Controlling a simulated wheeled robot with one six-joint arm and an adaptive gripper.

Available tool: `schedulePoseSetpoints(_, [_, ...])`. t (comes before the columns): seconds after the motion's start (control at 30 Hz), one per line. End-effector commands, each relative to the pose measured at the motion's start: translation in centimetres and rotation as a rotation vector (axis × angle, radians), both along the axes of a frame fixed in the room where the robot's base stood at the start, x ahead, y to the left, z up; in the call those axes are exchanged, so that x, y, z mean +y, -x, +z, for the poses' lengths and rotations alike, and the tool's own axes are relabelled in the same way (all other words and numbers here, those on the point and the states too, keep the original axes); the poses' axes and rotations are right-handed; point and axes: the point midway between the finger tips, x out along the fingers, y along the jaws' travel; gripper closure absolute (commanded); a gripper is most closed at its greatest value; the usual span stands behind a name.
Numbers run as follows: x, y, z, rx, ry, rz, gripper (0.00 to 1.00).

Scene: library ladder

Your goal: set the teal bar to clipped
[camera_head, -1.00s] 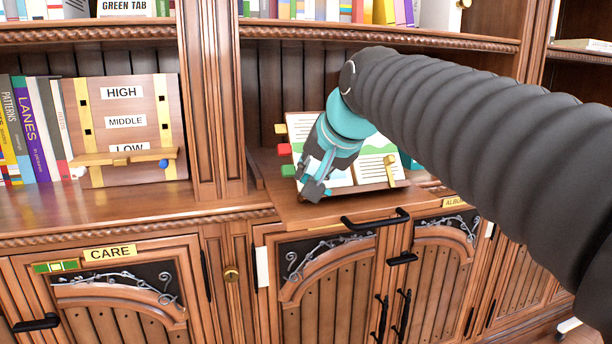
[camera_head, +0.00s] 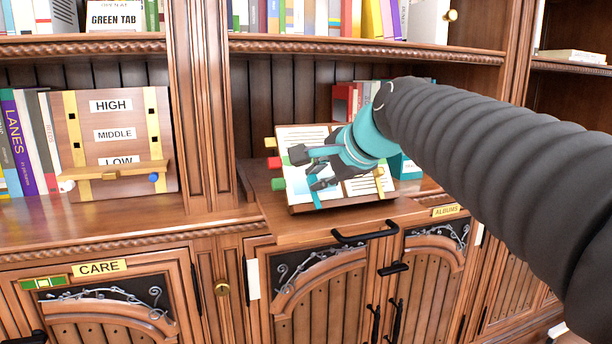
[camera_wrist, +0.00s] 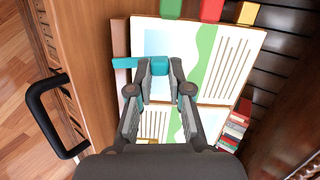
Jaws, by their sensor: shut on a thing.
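My gripper (camera_head: 311,170) is over the left page of an open book (camera_head: 300,138) on a tilted stand. In the wrist view, my gripper (camera_wrist: 160,73) is shut on a small teal block at one end of the teal bar (camera_wrist: 128,63). The bar reaches left from the fingers, past the page edge. In the head view, the teal bar (camera_head: 316,197) shows as a short strip at the lower page edge below the fingers. The fingers hide part of it. I cannot tell whether it is clipped. A gold clip (camera_head: 379,180) stands at the right page.
Yellow (camera_head: 270,142), red (camera_head: 273,162) and green (camera_head: 278,184) tabs stick out at the book's left. A black handle (camera_head: 365,233) projects from the ledge below. Books stand behind. A board with HIGH, MIDDLE and LOW labels (camera_head: 135,107) stands at left.

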Motion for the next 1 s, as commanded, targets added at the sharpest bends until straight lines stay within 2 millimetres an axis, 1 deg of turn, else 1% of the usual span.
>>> schedulePoseSetpoints(0.3, [-0.54,-0.1,-0.04,0.026,-0.09,-0.066,1.0])
schedulePoseSetpoints(0.83, [-0.64,-0.13,-0.09,0.031,-0.106,-0.078,1.0])
schedulePoseSetpoints(0.87, [-0.65,-0.14,-0.09,0.031,-0.106,-0.078,0.77])
schedulePoseSetpoints(0.9, [-0.66,-0.13,-0.09,0.031,-0.106,-0.078,0.67])
schedulePoseSetpoints(0.93, [-0.65,-0.13,-0.09,0.031,-0.106,-0.078,0.59])
schedulePoseSetpoints(0.97, [-0.64,-0.13,-0.09,0.031,-0.106,-0.078,0.56])
schedulePoseSetpoints(1.0, [-0.63,-0.13,-0.09,0.031,-0.106,-0.078,0.56])
